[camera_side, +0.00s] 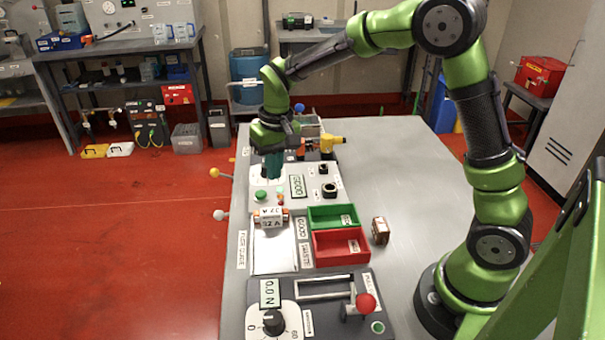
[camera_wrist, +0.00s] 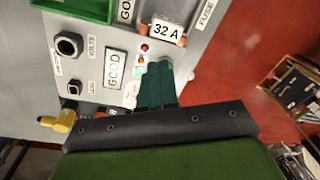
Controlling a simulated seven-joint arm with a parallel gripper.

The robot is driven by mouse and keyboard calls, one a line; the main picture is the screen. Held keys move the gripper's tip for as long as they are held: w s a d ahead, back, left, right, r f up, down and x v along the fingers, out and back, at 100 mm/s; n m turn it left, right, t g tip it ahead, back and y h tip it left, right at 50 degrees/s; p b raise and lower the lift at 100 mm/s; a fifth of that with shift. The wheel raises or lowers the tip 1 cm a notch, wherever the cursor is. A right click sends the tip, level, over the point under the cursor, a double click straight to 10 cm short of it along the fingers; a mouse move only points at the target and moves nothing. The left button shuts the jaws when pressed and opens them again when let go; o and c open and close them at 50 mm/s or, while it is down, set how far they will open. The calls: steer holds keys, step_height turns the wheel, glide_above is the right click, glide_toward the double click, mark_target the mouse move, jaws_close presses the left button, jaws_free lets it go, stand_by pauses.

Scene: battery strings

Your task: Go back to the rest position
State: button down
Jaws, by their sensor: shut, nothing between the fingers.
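My gripper (camera_side: 272,165) is over the white test panel (camera_side: 330,200) in the side view, pointing down near the panel's display. In the wrist view the dark green fingers (camera_wrist: 157,82) are together with nothing between them, close to the panel's lights. The display (camera_side: 297,186) reads GOOD; it also shows in the wrist view (camera_wrist: 115,68). One 32 A label also shows at the top of the wrist view (camera_wrist: 166,30).
A green bin (camera_side: 333,228) and a red bin (camera_side: 318,257) stand right of the fuse guide. A small brown block (camera_side: 380,231) lies beside them. A yellow connector (camera_side: 331,143) is behind the panel. A dial unit (camera_side: 310,315) is at the front. The table's right side (camera_side: 400,165) is clear.

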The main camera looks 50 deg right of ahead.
steer(key=s+r+t, duration=0.3)
steer(key=s+r, duration=0.3)
steer(key=s, duration=0.4)
steer(key=s+r+t+y, duration=0.1)
steer(key=s+r+t, duration=0.2)
steer(key=s+r, duration=0.3)
steer(key=s, duration=0.4)
steer(key=shift+s+a+m+t, duration=0.15)
steer(key=shift+m+t, duration=0.15)
steer(key=shift+m, duration=0.1)
